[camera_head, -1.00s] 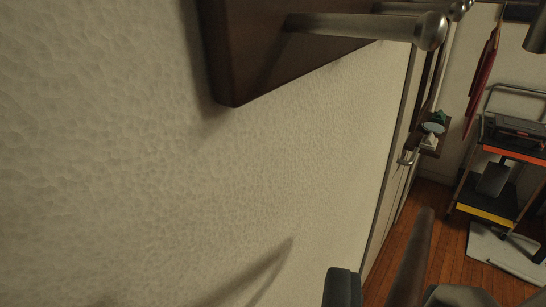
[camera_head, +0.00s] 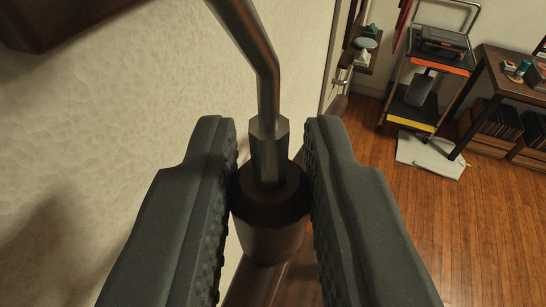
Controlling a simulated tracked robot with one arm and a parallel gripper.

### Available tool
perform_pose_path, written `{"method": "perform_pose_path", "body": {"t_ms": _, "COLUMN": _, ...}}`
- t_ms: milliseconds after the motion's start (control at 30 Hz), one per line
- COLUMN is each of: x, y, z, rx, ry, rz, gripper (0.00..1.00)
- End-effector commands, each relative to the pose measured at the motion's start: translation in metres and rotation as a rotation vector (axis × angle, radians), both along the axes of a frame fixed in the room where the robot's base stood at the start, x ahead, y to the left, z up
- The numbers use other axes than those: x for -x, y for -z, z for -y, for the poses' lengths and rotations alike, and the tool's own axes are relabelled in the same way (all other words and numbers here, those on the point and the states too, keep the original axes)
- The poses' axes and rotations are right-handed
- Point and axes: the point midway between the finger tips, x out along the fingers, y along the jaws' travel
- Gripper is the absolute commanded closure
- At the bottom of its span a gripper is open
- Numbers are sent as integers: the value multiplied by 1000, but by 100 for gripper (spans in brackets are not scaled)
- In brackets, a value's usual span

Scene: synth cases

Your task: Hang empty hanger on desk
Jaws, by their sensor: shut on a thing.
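My gripper (camera_head: 270,185) is in the middle of the view, its two dark padded fingers shut on the neck of the hanger (camera_head: 268,235). The hanger's metal hook (camera_head: 262,75) rises from a hexagonal collar between the fingertips and runs out of the top of the view. Its dark body shows below the neck, partly hidden by the fingers. The desk (camera_head: 498,82), a dark wooden table, stands at the far right, well apart from my gripper, with small items on top.
The pale textured wall (camera_head: 120,110) is close on the left. A dark wooden board (camera_head: 60,20) is mounted on it at the upper left. A cart (camera_head: 430,65) with orange and yellow edges stands beside the desk, near a white mat (camera_head: 430,155).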

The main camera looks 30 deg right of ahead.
Motion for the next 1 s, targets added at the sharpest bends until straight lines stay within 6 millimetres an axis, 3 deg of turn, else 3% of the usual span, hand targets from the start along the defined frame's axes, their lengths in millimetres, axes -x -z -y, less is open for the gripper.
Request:
{"method": "perform_pose_path", "body": {"t_ms": 833, "x": -33, "y": -1, "z": 49, "rx": 0, "ry": 0, "rz": -2, "gripper": 100}}
{"method": "perform_pose_path", "body": {"t_ms": 1000, "x": -33, "y": 14, "z": 48, "rx": 0, "ry": -2, "rz": 0, "gripper": 100}}
